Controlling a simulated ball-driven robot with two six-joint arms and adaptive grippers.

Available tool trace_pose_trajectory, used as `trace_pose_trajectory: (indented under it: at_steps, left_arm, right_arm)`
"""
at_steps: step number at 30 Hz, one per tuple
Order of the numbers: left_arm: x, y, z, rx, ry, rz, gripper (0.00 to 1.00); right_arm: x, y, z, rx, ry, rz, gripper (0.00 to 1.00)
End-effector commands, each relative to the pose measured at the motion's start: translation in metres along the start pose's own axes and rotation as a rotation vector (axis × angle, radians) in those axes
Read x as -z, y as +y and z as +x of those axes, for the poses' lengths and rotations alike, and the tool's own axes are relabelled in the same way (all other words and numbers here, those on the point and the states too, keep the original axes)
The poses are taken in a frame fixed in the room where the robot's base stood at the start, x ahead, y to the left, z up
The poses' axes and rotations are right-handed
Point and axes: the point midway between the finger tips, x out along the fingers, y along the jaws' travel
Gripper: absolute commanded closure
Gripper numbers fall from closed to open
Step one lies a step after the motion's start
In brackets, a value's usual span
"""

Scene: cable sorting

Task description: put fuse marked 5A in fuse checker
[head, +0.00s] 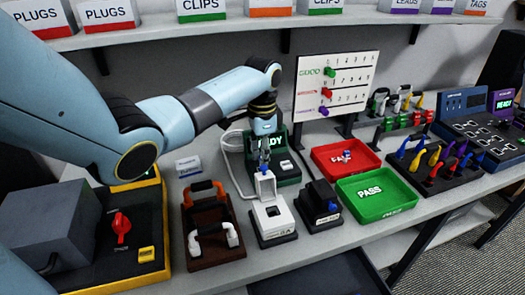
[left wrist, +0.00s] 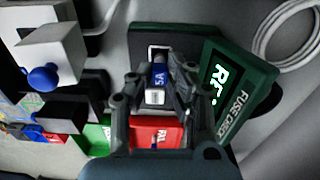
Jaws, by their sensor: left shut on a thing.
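My left gripper (head: 264,158) is shut on a small fuse (left wrist: 158,80). The fuse has a blue band that reads 5A and a silvery end, and it sits between the fingertips in the left wrist view. The fuse checker (head: 289,172) is a dark green unit with a lit green screen, behind and right of the gripper in the head view. Its green face, lettered FUSE CHECK, also shows in the left wrist view (left wrist: 238,92). A dark part lies beyond the fuse there; whether they touch I cannot tell. My right gripper is not in view.
A red tray (head: 333,170) and a green PASS tray (head: 376,198) lie further right. A brown rack (head: 207,247) stands left.

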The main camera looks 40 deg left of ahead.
Motion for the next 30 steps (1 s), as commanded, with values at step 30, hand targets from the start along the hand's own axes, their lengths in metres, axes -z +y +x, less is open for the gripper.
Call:
trace_pose_trajectory:
  at_steps: [30]
  left_arm:
    - [0.0001,0.0001,0.0002,0.0,0.0,0.0,0.99]
  right_arm:
    - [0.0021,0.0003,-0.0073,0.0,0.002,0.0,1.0]
